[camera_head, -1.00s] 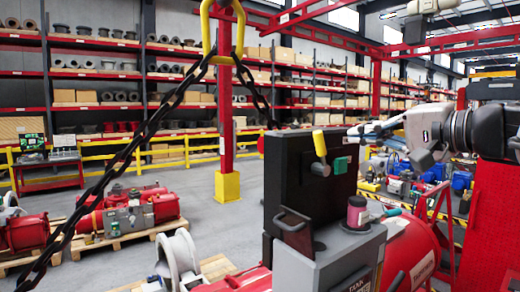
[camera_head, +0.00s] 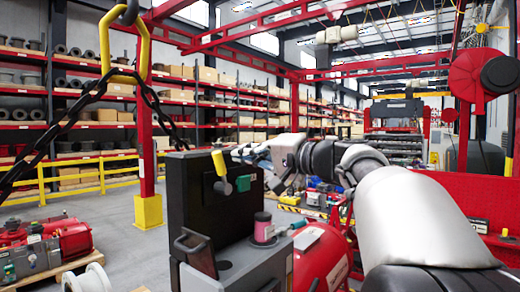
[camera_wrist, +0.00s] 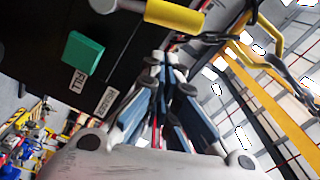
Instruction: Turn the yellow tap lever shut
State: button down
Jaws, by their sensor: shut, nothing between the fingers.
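The yellow tap lever (camera_head: 218,163) sits on the front of a black upright panel (camera_head: 192,192), its handle pointing up and leaning slightly left from a grey pivot. In the wrist view, the lever's yellow handle (camera_wrist: 175,15) shows at the top, beyond the fingertips. My gripper (camera_head: 237,152) is just right of the lever, near the panel's top right corner. In the wrist view my gripper (camera_wrist: 165,62) has its fingers together with nothing between them. A small gap seems to separate them from the handle; contact cannot be told for sure.
A pink-topped cylinder (camera_head: 263,226) stands on the grey box below. A black chain (camera_head: 70,118) hangs from a yellow ring (camera_head: 142,50) at left.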

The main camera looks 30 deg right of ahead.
aim_at(219, 174)
jog(key=shift+s+a+f, duration=0.15)
jog(key=shift+a, duration=0.35)
jog(key=shift+s+a+f, duration=0.1)
jog(key=shift+a+f, duration=0.05)
jog(key=shift+a, duration=0.35)
jog(key=shift+s, duration=0.1)
jog(key=shift+a+n+b, duration=0.4)
jog(key=shift+n+b, duration=0.2)
jog(key=shift+b, duration=0.55)
jog(key=s+a+f+n+b, duration=0.2)
jog(key=a+n+b, duration=0.4)
jog(key=n+b, duration=0.5)
jog(key=f+b, duration=0.1)
jog(key=b, duration=0.4)
jog(key=shift+s+a+f+b, duration=0.2)
jog(key=shift+s+f+b, duration=0.05)
jog(key=shift+f+b, duration=0.1)
jog(key=shift+a, duration=0.1)
